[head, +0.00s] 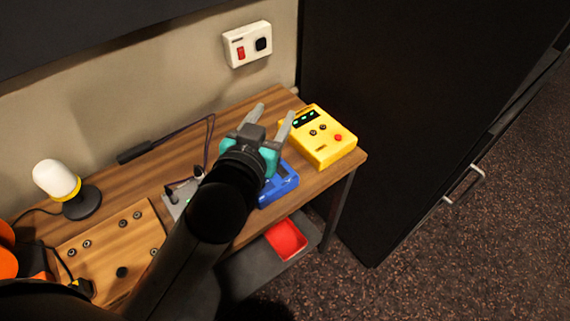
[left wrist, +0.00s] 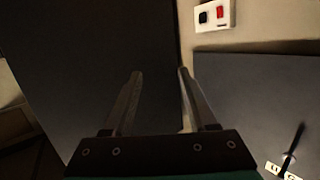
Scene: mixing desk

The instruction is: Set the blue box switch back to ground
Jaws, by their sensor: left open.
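The blue box (head: 279,187) sits on the wooden desk, partly hidden behind my left arm and gripper in the head view. Its switch cannot be made out. My left gripper (head: 273,114) is open and empty above the desk, over the blue box in the picture, with its fingers pointing toward the wall. In the left wrist view the two fingers (left wrist: 159,73) stand apart with nothing between them. The blue box does not show in that view. My right gripper is not in view.
A yellow box (head: 319,136) stands right of the blue box. A grey box (head: 178,202) with a cable is left. A lamp (head: 57,181) and wooden panel (head: 112,246) are further left. A wall switch plate (head: 247,44) hangs behind. A red tray (head: 286,240) sits below.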

